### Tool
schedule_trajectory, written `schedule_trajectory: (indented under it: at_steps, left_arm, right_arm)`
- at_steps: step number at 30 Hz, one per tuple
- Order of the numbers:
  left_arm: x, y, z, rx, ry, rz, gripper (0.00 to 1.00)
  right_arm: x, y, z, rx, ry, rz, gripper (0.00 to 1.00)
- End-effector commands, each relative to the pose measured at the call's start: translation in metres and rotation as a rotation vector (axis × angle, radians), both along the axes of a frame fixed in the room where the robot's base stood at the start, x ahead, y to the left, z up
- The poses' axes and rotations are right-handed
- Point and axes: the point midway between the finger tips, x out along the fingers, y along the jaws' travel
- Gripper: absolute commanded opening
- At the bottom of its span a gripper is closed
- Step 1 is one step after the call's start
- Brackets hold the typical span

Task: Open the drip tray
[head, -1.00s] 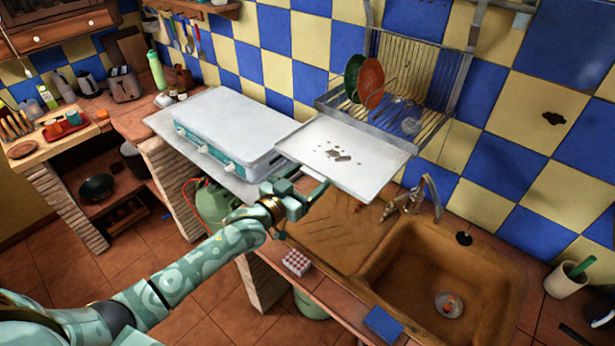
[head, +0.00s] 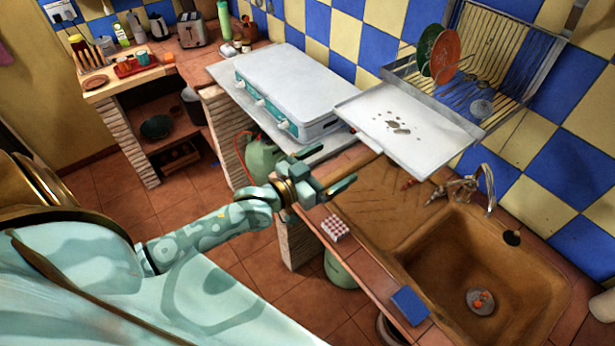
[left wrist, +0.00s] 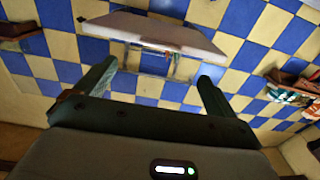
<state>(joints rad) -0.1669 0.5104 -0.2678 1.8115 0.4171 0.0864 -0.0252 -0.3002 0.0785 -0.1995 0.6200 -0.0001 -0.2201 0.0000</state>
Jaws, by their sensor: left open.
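The drip tray (head: 408,128) is a flat, pale metal tray with dark stains. In the head view it sticks out from under the wire dish rack (head: 500,75), over the back of the wooden drainboard. My left gripper (head: 336,168) is in front of the tray's left side, apart from it and empty, with its fingers spread. In the left wrist view my open fingers (left wrist: 155,82) have nothing between them. A pale slab, apparently the tray (left wrist: 150,30), shows beyond them. My right gripper is not in view.
A white-lidded stove (head: 295,88) stands left of the tray. The brown sink (head: 490,265) is at the lower right, with a tap (head: 485,185) behind it.

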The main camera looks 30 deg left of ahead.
Motion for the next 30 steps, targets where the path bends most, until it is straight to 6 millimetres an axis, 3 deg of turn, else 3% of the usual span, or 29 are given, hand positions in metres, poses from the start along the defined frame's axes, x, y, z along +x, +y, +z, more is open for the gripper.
schedule_trajectory:
  at_steps: [3, 10, 30]
  left_arm:
    - [-0.028, 0.01, -0.003, 0.001, 0.003, -0.001, 0.95]
    - [-0.058, 0.021, -0.001, 0.0, 0.001, 0.0, 0.95]
    - [-0.062, 0.023, -0.004, 0.019, 0.011, -0.001, 0.95]
  right_arm:
    - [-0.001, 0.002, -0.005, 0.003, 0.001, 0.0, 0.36]
    - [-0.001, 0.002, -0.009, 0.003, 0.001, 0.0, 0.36]
    - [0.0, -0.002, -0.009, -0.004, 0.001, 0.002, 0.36]
